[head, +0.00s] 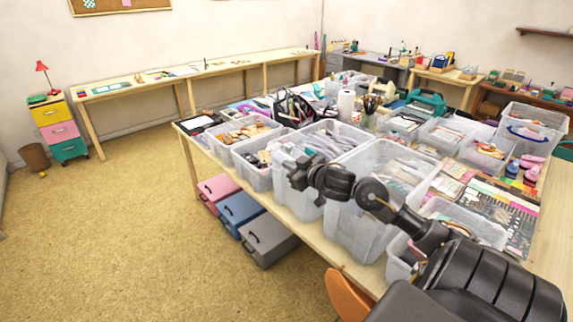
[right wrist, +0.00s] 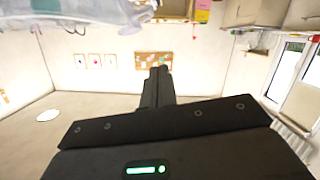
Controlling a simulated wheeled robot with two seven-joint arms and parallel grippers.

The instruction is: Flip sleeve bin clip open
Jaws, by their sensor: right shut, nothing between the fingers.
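Several clear plastic bins stand on the large table; I cannot tell which one is the sleeve bin, and no clip can be made out. A tall clear bin (head: 362,232) stands at the near edge, behind my right arm. Another clear bin (head: 283,160) is just left of it, beside my right gripper. My right gripper (head: 296,174) is in front of these bins in the head view. In the right wrist view its fingers (right wrist: 157,84) are together and empty, with clear plastic (right wrist: 80,14) at the top left. My left gripper is not in view.
The table (head: 335,256) is crowded with bins, a paper roll (head: 346,104) and craft supplies. Pink (head: 221,186), blue (head: 240,214) and grey (head: 270,247) boxes sit below its left side. An orange chair (head: 347,296) is at the near edge. The floor at left is open.

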